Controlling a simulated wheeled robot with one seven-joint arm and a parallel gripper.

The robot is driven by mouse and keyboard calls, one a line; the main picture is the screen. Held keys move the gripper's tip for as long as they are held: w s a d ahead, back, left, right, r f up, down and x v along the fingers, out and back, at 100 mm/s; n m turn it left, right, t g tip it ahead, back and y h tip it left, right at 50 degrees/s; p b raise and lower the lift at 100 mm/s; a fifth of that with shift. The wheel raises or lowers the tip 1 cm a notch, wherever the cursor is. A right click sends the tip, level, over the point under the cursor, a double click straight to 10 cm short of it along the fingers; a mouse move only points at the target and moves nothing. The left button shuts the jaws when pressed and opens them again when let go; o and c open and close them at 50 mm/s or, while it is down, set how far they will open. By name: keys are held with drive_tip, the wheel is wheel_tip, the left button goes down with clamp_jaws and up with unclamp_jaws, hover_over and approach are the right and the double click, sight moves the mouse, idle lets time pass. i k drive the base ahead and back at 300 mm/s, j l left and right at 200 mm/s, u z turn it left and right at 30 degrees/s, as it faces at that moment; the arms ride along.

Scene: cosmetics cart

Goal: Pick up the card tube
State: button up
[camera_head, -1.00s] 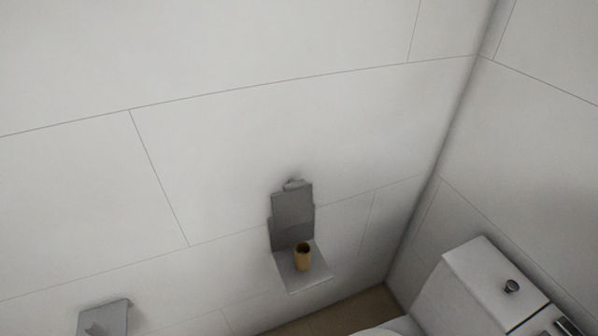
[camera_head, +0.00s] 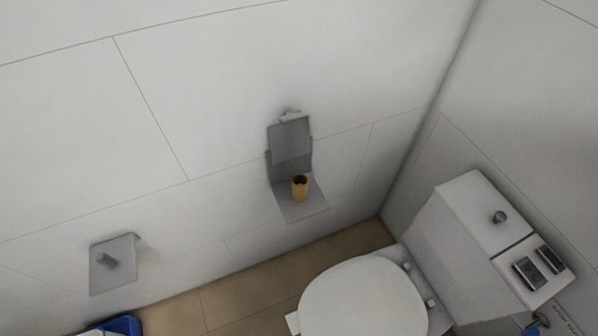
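The card tube (camera_head: 300,189) is a small brown cylinder with a dark open top. It stands upright on the flat shelf of a grey metal wall holder (camera_head: 306,209), close to the holder's back plate. My gripper is not in the head view, so its place relative to the tube cannot be seen.
A white toilet (camera_head: 362,300) with its cistern (camera_head: 470,215) stands to the right of the holder. A second grey wall holder (camera_head: 113,267) is at the lower left. A blue object (camera_head: 125,325) shows at the bottom left edge. The wall around the tube is bare.

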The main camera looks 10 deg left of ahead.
sight(300, 193)
drive_tip(key=i+j+u, duration=0.2)
drive_tip(key=j+u, duration=0.15)
drive_tip(key=j, duration=0.15)
drive_tip(key=i+j+u, duration=0.3)
drive_tip(key=j, duration=0.2)
drive_tip(key=i+j+u, duration=0.35)
drive_tip(key=k+j, duration=0.05)
drive_tip(key=k, duration=0.05)
